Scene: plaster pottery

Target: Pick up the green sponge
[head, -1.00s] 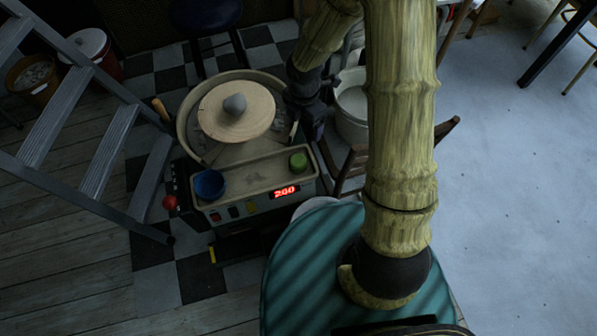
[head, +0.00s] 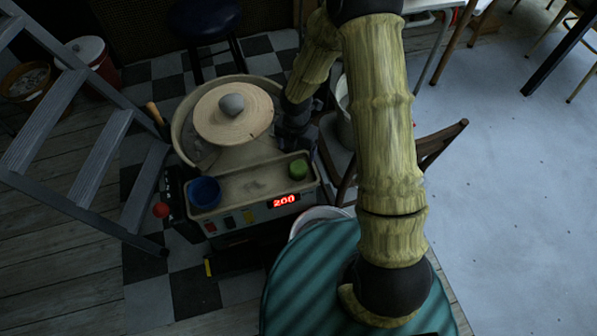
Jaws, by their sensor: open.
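The green sponge (head: 298,169) is a small round piece at the right end of the tray (head: 250,183) on the front of the pottery wheel. My gripper (head: 284,150) is at the end of my arm, just behind and above the sponge in the picture, over the right side of the wheel. It looks dark and its fingers are hard to make out. It is apart from the sponge, with nothing seen in it.
A blue bowl (head: 204,192) stands at the left end of the tray. A lump of clay (head: 231,105) sits on the wheel head (head: 250,125). A step ladder (head: 100,155) is at left, a wooden chair (head: 440,142) at right. A bucket (head: 344,125) stands behind my arm.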

